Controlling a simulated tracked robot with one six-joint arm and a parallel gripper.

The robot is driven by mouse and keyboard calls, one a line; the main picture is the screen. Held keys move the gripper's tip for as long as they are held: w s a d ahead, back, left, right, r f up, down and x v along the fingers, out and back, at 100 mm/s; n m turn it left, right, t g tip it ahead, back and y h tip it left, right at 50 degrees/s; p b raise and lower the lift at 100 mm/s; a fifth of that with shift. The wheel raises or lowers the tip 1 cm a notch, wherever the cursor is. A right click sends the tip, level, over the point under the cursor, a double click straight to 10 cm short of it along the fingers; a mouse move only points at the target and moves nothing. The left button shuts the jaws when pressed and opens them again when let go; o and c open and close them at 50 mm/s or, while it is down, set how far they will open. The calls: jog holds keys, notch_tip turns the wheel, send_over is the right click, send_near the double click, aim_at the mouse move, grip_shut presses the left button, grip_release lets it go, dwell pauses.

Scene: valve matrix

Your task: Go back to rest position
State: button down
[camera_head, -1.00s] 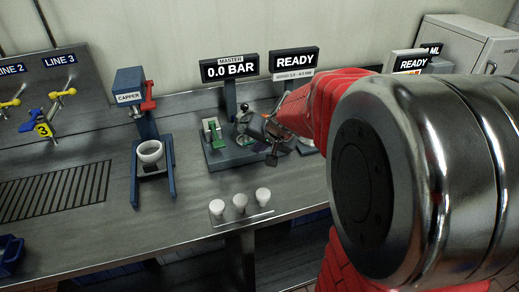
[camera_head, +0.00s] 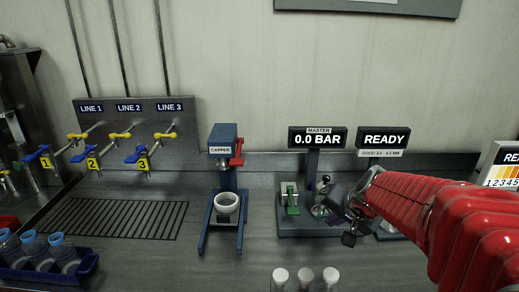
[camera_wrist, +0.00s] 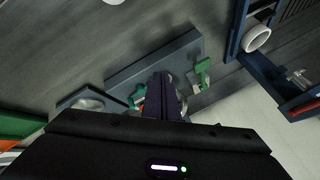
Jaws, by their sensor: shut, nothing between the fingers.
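My gripper (camera_head: 346,225) shows in the head view at the end of my red-sleeved arm, which reaches in from the right. It is in front of the master gauge station (camera_head: 300,228), which has a green clamp and a "0.0 BAR" display (camera_head: 317,138). In the wrist view my gripper's dark fingers (camera_wrist: 168,98) are together, with nothing seen between them. They point over the station's grey base (camera_wrist: 140,66) and cover part of it. I cannot tell how high above the station they are.
The blue capper (camera_head: 223,185) with a white cup stands left of the station. White-capped vials (camera_head: 305,276) stand at the front. Valve lines (camera_head: 130,130) and a blue crate of bottles (camera_head: 45,262) are at the left. A "READY" display (camera_head: 384,140) stands behind. Bench between crate and capper is clear.

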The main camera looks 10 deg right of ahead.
jog(key=s+a+n+g, duration=0.1)
jog(key=s, duration=0.2)
jog(key=s+a+f+n, duration=0.1)
jog(key=s+a, duration=0.1)
jog(key=s+a+f+n+g, duration=0.1)
jog(key=s, duration=0.2)
jog(key=shift+s+a+f+g+y, duration=0.2)
jog(key=shift+s+g+y, duration=0.1)
jog(key=s+a+r+n, duration=0.5)
jog(key=s+a, duration=0.4)
jog(key=s, duration=0.3)
jog(key=shift+n+t, duration=0.4)
jog(key=shift+n, duration=0.1)
jog(key=shift+w+r, duration=0.15)
